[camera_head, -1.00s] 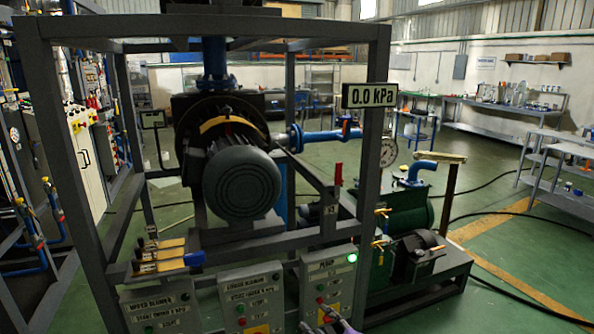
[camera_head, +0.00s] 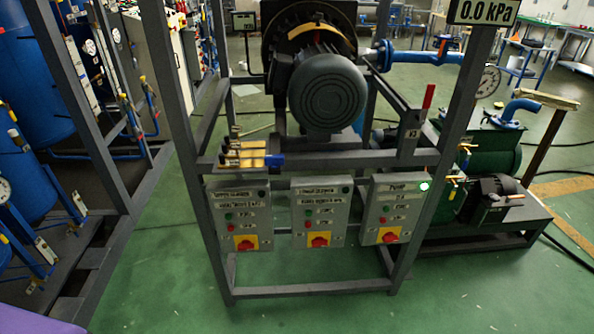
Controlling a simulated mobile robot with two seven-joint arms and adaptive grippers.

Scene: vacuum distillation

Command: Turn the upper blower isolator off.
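The upper blower control box (camera_head: 238,213) is the leftmost of three grey boxes on the frame. Its isolator (camera_head: 246,244) is a red knob on a yellow plate at the bottom of the box. The knob's exact setting is too small to read. Green and red buttons sit above it, and the lamp at its top right looks dark. Neither gripper shows in the head view, and nothing covers the isolator.
The lower blower box (camera_head: 320,212) and the pump box (camera_head: 395,207) hang to the right, and the pump lamp is lit green. Frame posts (camera_head: 177,110) flank the boxes. Blue tanks (camera_head: 33,60) and pipework stand left. Green floor in front is open.

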